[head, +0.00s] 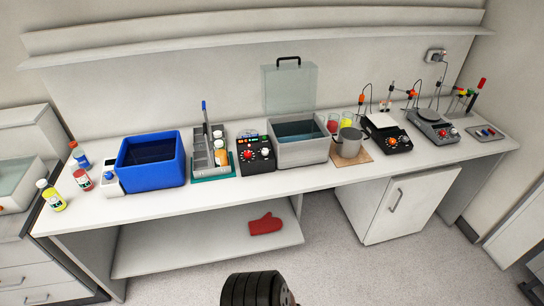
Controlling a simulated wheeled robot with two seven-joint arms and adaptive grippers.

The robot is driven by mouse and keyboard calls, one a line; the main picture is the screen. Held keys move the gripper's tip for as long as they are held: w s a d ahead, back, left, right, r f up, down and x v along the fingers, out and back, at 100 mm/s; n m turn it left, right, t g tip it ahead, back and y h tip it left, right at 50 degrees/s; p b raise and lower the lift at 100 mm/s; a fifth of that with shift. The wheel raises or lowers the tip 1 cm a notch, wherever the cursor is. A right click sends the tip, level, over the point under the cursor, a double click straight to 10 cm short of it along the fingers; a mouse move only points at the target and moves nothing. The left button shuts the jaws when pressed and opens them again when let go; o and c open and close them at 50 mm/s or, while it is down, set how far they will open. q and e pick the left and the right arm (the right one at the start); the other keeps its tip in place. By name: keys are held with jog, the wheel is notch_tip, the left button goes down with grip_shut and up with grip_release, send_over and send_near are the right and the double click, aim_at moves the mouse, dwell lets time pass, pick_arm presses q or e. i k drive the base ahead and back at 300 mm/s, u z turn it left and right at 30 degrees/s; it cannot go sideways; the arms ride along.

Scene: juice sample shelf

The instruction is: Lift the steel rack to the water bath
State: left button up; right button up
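The steel rack (199,157) stands upright on a green mat (214,177) left of the bench's middle. It is a grey rack with compartments; an amber bottle with a white cap (221,154) shows at its right side, and a thin blue rod (204,112) rises from it. The water bath (301,153) is a grey tub with blue-green water, to the right of the rack. Its clear lid (288,88) with a black handle stands raised behind it.
A black control box (255,153) stands between rack and bath. A blue tub (150,172) is left of the rack. A steel pot (348,145) on a brown board is right of the bath. A red mitt (265,223) lies on the lower shelf. The bench's front strip is clear.

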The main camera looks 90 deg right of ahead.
aim_at(203, 161)
jog(key=z, duration=2)
